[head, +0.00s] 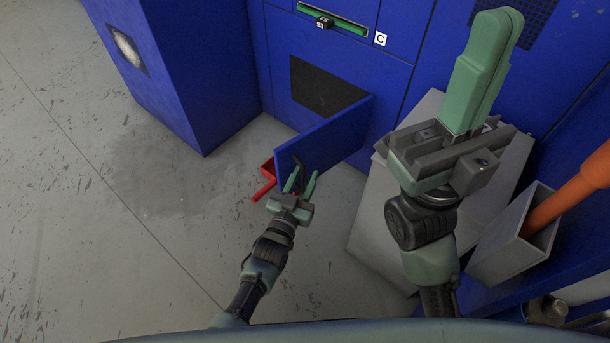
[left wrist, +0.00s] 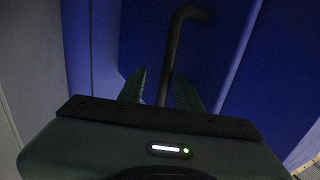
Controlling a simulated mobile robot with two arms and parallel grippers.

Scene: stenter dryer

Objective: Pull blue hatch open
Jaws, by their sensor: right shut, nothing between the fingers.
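The blue hatch (head: 338,136) stands out at an angle from the blue machine front, beside a dark rectangular area (head: 322,86). A black bent handle (head: 299,163) is on its outer side. My left gripper (head: 301,184) is at this handle with its two green fingers spread. In the left wrist view the handle (left wrist: 178,45) runs up between the fingertips (left wrist: 160,90), with visible gaps to each side; I cannot tell whether either finger touches it. My right gripper (head: 488,60) is shut and empty, raised high at the right, away from the hatch.
A red object (head: 265,178) sits on the floor just left of the hatch. A blue cabinet (head: 190,70) stands at the left. A pale grey box (head: 380,205) and a grey bin (head: 513,245) with an orange cylinder (head: 570,200) are at right. The left floor is clear.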

